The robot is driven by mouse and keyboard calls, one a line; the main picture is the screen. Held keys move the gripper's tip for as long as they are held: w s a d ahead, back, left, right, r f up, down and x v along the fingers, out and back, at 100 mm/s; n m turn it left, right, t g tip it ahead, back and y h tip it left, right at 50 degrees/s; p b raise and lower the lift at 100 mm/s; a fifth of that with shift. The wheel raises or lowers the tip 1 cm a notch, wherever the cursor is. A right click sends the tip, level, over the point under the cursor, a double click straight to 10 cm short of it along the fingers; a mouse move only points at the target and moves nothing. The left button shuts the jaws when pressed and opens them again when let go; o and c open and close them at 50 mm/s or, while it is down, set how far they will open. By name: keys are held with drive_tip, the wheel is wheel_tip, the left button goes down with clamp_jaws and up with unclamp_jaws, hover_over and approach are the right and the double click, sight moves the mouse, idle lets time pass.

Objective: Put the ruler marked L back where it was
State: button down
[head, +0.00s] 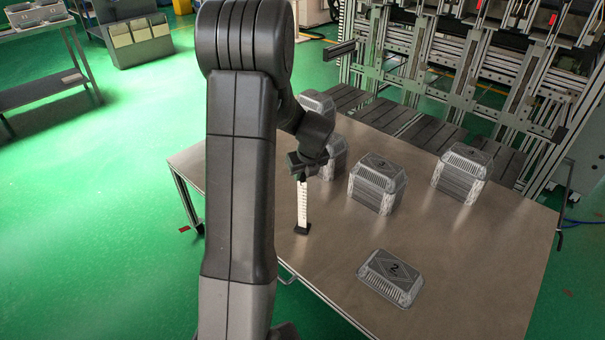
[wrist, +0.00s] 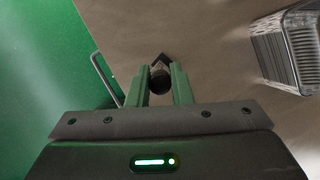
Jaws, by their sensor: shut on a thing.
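A white ruler (head: 303,203) with dark scale marks stands upright near the table's left front edge, with a small black foot (head: 302,230) at its lower end. No letter L is readable on it. My gripper (head: 301,174) is shut on the ruler's upper end, pointing down. In the wrist view, my gripper's fingers (wrist: 160,88) close around a dark round end (wrist: 160,82), with the black foot (wrist: 161,60) just beyond it. I cannot tell if the foot touches the table.
The table (head: 470,260) carries grey foil tray stacks, one in the middle (head: 376,187), one at right (head: 462,178), and others behind my gripper. A single tray marked 2 (head: 390,278) lies in front. A handle (wrist: 103,78) sits at the table's edge.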

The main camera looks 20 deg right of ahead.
drive_tip(key=c, duration=1.7)
unclamp_jaws()
drive_tip(key=shift+f, duration=0.2)
drive_tip(key=shift+c, duration=0.2)
drive_tip(key=o, duration=0.4)
drive_tip(key=shift+o, duration=0.2)
drive_tip(key=shift+r, duration=0.15)
drive_tip(key=shift+r, duration=0.3)
drive_tip(key=p+v, duration=0.1)
drive_tip(key=v, duration=1)
drive_tip(key=shift+s+r, duration=0.15)
drive_tip(key=shift+r, duration=0.1)
